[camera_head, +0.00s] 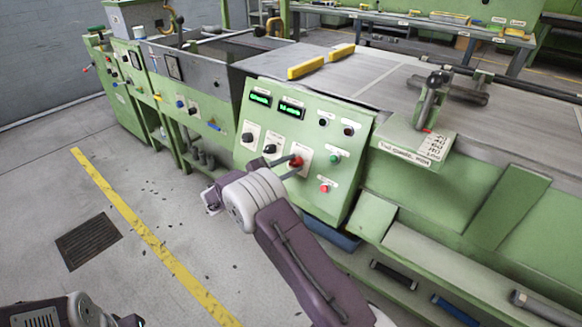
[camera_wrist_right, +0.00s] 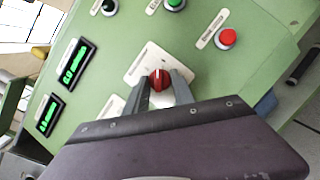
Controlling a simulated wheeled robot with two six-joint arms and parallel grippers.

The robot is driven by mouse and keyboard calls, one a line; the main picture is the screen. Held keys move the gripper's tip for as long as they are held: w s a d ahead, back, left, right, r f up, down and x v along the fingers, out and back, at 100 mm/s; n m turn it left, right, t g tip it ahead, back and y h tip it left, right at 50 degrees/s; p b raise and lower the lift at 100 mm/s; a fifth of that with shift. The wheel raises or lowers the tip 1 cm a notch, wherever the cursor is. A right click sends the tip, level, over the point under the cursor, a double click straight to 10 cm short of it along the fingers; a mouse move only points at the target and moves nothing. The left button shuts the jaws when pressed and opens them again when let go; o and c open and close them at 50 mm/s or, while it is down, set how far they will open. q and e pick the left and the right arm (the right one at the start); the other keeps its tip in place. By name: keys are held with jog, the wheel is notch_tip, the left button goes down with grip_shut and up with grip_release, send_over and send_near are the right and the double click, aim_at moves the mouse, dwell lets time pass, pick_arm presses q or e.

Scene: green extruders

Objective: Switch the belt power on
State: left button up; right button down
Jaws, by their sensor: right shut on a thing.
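The green control panel (camera_head: 266,122) has two lit green displays, several knobs and push buttons. My right gripper (camera_head: 291,168) is at the panel's lower middle, with its fingers shut on a red rotary knob (camera_head: 297,161). In the right wrist view the red knob (camera_wrist_right: 159,79) sits on a white plate (camera_wrist_right: 152,62) between the two fingertips (camera_wrist_right: 161,87). The plate's lettering is too small to read. My left gripper (camera_head: 75,312) shows only in part at the lower left edge, and its fingers cannot be made out.
A black knob (camera_head: 270,149) is left of the red one. A green button (camera_head: 334,158) and a red button (camera_head: 324,188) are close on the right. A lever (camera_head: 430,100) stands on the machine farther right.

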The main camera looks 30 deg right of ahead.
jog(key=shift+m+g, duration=0.3)
jog(key=shift+m, duration=0.5)
jog(key=shift+m+y, duration=0.3)
jog(key=shift+m, duration=0.1)
jog(key=c, duration=1.1)
grip_release()
jog(key=a+p, duration=0.1)
jog(key=a, duration=0.2)
jog(key=a+p, duration=0.1)
jog(key=a, duration=0.2)
jog(key=s+a, duration=0.1)
jog(key=a, duration=0.2)
jog(key=shift+r+p, duration=0.35)
jog(key=shift+p, duration=0.05)
